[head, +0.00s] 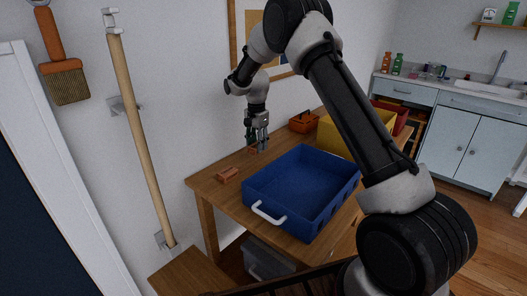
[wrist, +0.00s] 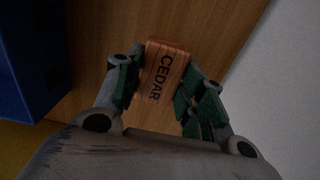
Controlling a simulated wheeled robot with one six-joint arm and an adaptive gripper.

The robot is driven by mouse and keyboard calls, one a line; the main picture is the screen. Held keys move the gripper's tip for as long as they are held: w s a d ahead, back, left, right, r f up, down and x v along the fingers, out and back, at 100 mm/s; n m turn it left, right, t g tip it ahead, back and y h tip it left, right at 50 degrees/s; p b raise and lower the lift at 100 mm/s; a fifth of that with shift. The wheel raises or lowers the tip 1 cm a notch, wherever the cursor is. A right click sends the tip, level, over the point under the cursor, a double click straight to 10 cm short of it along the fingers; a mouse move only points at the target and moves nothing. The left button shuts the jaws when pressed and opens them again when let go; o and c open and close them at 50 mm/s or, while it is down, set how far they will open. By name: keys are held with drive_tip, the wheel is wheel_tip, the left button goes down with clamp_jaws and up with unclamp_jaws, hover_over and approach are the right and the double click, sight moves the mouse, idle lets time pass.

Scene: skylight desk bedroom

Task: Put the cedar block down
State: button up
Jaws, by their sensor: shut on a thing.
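My gripper (head: 258,149) is shut on the cedar block (wrist: 163,76), a reddish-brown wooden block with "CEDAR" printed in dark letters. In the wrist view the block sits between the green-padded fingers, with the wooden table (wrist: 110,50) behind it. In the head view the gripper points down over the table's wall side, behind the blue tray, and only a small reddish bit of the block shows by the fingertips. I cannot tell whether the block touches the table.
A blue tray (head: 270,207) with a white handle fills the table's front middle. Another reddish-brown piece (head: 228,174) lies near the left edge. Bare wood shows between tray and wall.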

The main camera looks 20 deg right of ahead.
drive_tip(key=shift+f, duration=1.8)
drive_tip(key=shift+f, duration=0.1)
drive_tip(key=o, duration=0.9)
drive_tip(key=shift+o, duration=0.2)
